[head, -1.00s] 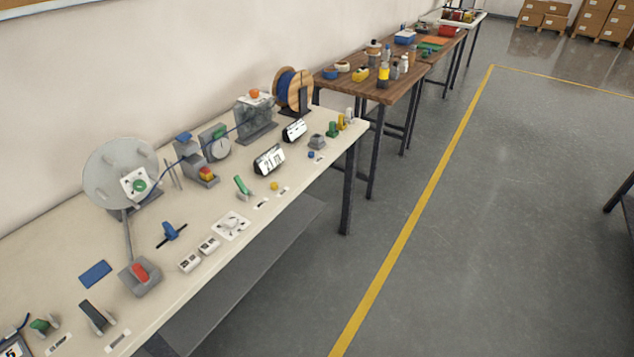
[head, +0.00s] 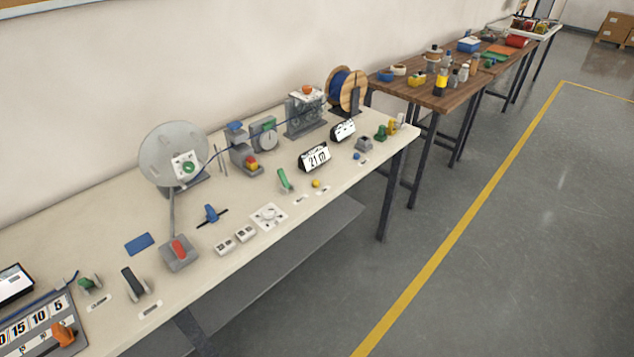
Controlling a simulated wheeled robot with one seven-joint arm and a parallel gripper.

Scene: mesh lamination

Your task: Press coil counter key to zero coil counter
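A black counter display (head: 314,157) with a white face stands on the cream bench (head: 150,228); its face seems to read "21 m". A second, smaller display (head: 343,131) stands behind it to the right, its text too small to read. A yellow round key (head: 316,183) sits in front of the first display. A small blue key (head: 356,156) sits to its right, by a small label (head: 364,162). I cannot tell which key is the coil counter key. My gripper is not in view.
The grey floor (head: 500,250) to the right is clear.

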